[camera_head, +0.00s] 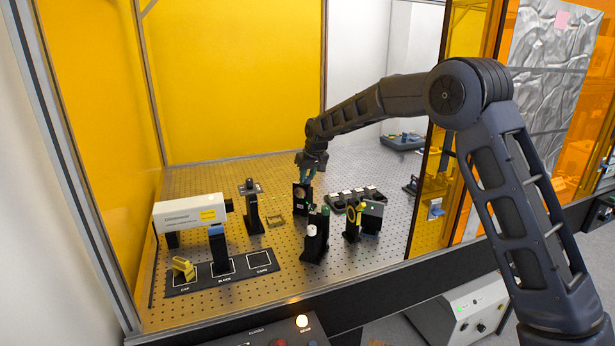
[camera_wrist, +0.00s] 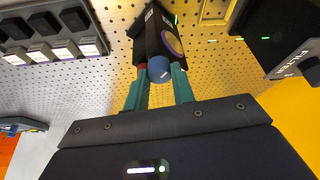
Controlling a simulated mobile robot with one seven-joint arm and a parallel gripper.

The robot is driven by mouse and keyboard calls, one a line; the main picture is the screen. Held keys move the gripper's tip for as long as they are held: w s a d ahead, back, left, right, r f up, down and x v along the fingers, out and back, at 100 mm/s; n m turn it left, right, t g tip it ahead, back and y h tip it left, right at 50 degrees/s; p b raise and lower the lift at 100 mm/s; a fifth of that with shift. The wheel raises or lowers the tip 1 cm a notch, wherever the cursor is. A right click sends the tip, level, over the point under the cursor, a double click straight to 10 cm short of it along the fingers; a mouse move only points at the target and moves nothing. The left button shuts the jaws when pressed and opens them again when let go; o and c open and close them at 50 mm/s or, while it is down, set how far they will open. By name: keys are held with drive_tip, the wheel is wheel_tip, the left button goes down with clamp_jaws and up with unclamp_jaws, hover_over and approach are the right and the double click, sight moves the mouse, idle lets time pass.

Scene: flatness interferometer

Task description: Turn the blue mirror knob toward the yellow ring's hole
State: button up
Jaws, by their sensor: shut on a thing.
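The blue mirror knob (camera_wrist: 159,69) sits low on a black mirror mount (camera_wrist: 150,36) in the wrist view. My gripper (camera_wrist: 158,84) has its two teal fingers on either side of the knob and is shut on it. In the head view my gripper (camera_head: 306,174) reaches down from above to the black mirror mount (camera_head: 302,198); the knob is hidden there. A round yellowish mirror face shows on the mount. The yellow ring (camera_head: 352,214) stands upright on a black post to the right and nearer the front of the perforated table.
A white laser box (camera_head: 190,212) and a black labelled tray (camera_head: 222,274) stand at the left. A black post with a white knob (camera_head: 312,236) stands in front of the mount. A rack of white-labelled parts (camera_head: 355,198) is close behind right. Yellow panels (camera_head: 235,80) enclose the table.

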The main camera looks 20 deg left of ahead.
idle(0.3)
drive_tip(key=o, duration=1)
drive_tip(key=shift+r, duration=0.1)
drive_tip(key=v, duration=1)
drive_tip(key=shift+d+r, duration=0.2)
drive_tip(key=shift+r, duration=0.05)
wheel_tip(320, 180, up, 11)
idle(0.4)
idle(0.5)
